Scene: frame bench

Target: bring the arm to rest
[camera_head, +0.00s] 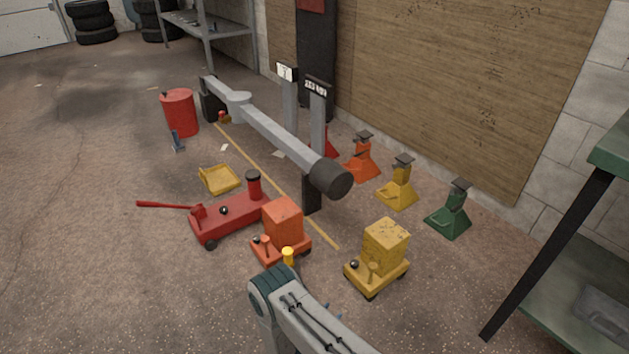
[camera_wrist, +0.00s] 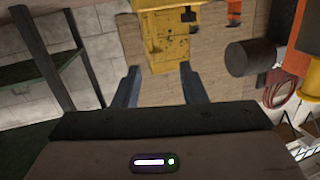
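My arm (camera_head: 300,312) rises from the bottom edge of the head view, in front of the orange and yellow wheeled units. My gripper does not show clearly in the head view. In the wrist view my gripper (camera_wrist: 159,70) has its two dark fingers spread apart, with nothing seen held between them. A yellow block-shaped thing (camera_wrist: 160,38) shows beyond the fingertips; I cannot tell the exact distance.
A yellow unit (camera_head: 377,272) and an orange unit (camera_head: 281,222) stand near my arm. A red floor jack (camera_head: 228,218) is left, a grey axle beam (camera_head: 275,135) behind. Several stands line the wall, including a green one (camera_head: 450,218). A green bench (camera_head: 575,290) is right.

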